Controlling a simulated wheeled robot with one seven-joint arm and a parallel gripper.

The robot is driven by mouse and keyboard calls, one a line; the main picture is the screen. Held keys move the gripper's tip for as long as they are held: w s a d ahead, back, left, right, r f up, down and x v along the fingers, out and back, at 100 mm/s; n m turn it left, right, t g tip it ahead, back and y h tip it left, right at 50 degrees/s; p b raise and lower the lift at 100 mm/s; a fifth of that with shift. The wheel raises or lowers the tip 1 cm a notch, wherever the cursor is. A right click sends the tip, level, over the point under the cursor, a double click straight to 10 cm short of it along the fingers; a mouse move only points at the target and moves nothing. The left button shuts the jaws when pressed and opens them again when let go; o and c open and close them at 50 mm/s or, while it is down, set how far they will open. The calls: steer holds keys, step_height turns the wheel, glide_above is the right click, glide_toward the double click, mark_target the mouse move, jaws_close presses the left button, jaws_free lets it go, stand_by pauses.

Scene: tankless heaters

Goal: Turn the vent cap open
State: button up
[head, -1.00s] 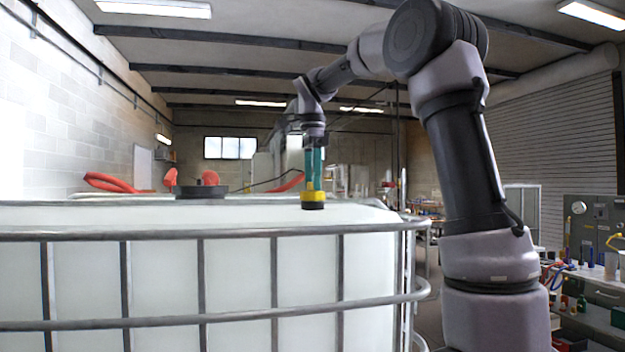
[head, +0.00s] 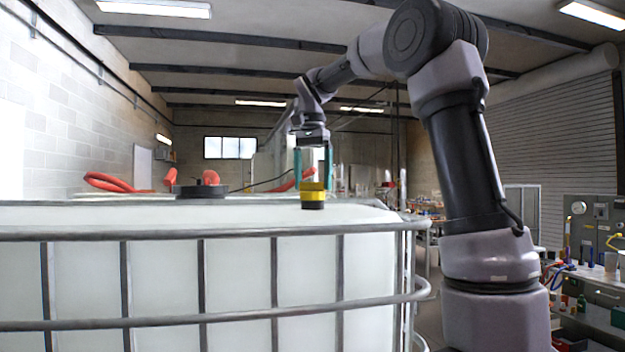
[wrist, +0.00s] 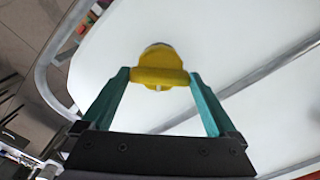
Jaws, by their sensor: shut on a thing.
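The vent cap (head: 313,188) is yellow on a black base, upright on top of the white tank (head: 170,216) near its right end. In the wrist view the yellow cap (wrist: 159,66) shows a raised bar handle across its top. My gripper (head: 313,182) points down at the cap from above. Its two teal fingers stand at the two ends of the handle and are shut on it, as the wrist view (wrist: 159,77) shows. The base under the cap is partly hidden there.
A metal cage rail (head: 200,234) runs around the tank. A black round lid (head: 201,191) lies on the tank to the left, with red parts (head: 118,183) behind it. A bench with tools (head: 597,280) stands at the far right.

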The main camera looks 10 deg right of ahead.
steer(key=n, duration=0.4)
steer(key=shift+n, duration=0.3)
steer(key=n, duration=0.4)
stand_by(0.5)
steer(key=o, duration=1)
steer(key=shift+r, duration=0.1)
step_height(320, 180, up, 11)
steer(key=shift+s, duration=0.1)
